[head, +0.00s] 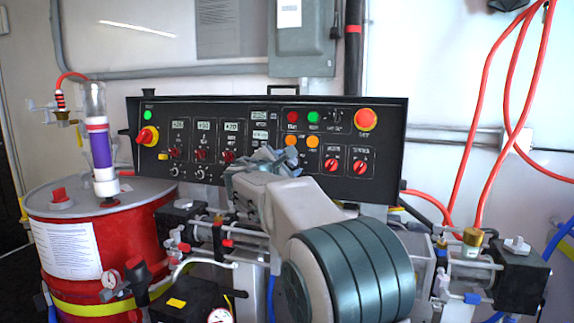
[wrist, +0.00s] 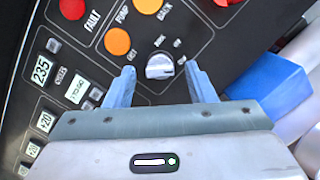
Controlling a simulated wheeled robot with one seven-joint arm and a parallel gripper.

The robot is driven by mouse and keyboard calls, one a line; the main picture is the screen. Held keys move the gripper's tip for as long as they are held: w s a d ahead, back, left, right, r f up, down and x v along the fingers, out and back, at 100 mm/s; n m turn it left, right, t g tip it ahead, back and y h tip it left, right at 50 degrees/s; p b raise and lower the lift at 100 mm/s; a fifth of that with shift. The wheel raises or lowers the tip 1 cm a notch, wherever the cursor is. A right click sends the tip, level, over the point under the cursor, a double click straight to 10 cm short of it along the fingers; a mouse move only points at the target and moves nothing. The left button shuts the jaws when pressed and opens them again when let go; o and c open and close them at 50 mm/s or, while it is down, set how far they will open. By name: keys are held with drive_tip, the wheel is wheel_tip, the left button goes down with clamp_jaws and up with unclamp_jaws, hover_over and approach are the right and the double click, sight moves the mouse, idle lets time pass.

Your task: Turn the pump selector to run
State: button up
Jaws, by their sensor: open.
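A round black-and-silver selector knob (wrist: 160,66) sits on the black control panel (wrist: 230,42), with small labels around it that are too small to read surely. My gripper (wrist: 159,70) is open, with one blue-grey finger on each side of the knob. A gap shows between each finger and the knob, and nothing is gripped. In the head view my gripper (head: 284,157) is at the lower middle of the control panel (head: 390,130), below two orange lamps, and hides the knob there.
Near the fingers are an orange lamp (wrist: 117,41) and a red fault lamp (wrist: 72,8). Two red knobs (head: 331,165) and a red emergency button (head: 366,118) lie to the right. A red drum (head: 140,250) stands left. Pump gear (head: 470,268) stands below the panel.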

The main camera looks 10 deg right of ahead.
drive_tip(key=v, duration=1.3)
drive_tip(key=shift+s+r, duration=0.1)
drive_tip(key=shift+s, duration=0.05)
drive_tip(key=s+d+f+m+g+y+p, duration=0.25)
drive_tip(key=s+d+m+g+p, duration=0.2)
drive_tip(key=s, duration=0.35)
drive_tip(key=s+d+f+m+g+y+p, duration=0.25)
drive_tip(key=s+d+f+m+p, duration=0.2)
drive_tip(key=s, duration=0.35)
drive_tip(key=s+a+f+m+g+y+p, duration=0.1)
drive_tip(key=s+f+m+g+y+p, duration=0.1)
drive_tip(key=s, duration=0.6)
drive_tip(key=s+a+f+m+g+y+p, duration=0.2)
drive_tip(key=s+m+y+p, duration=0.1)
drive_tip(key=s+m+p, duration=0.3)
drive_tip(key=s+m, duration=0.2)
drive_tip(key=shift+a+f+m+y, duration=0.2)
drive_tip(key=shift+f+m+y, duration=0.05)
drive_tip(key=shift+m+y, duration=0.15)
